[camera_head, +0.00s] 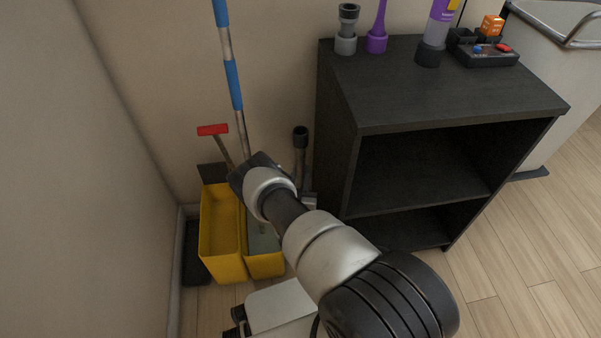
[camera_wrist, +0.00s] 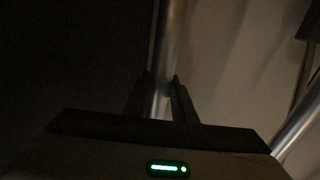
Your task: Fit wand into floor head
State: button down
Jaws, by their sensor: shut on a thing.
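A long metal pole with blue bands (camera_head: 226,45), which looks like the wand, rises steeply along the wall in the head view. It runs down behind my gripper (camera_head: 250,170). In the wrist view, my gripper's fingers (camera_wrist: 161,92) are closed around a bare silver tube (camera_wrist: 171,40), apparently this pole. Its lower end is hidden by my arm. A short grey upright tube with a dark collar (camera_head: 300,138) stands right of my gripper, beside the cabinet. It may be the floor head's neck; its base is mostly hidden, so I cannot tell. No joint between the two is visible.
Yellow bins (camera_head: 222,235) stand below my gripper, with a red-handled tool (camera_head: 213,130) behind. A black cabinet (camera_head: 375,130) stands close on the right, bearing nozzles (camera_head: 346,30), a purple bottle and a dark tray. Another metal tube (camera_wrist: 294,130) crosses the wrist view's right edge.

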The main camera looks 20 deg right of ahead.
jog(key=shift+f, duration=0.3)
dwell(0.6)
jog(key=c, duration=1.4)
grip_release()
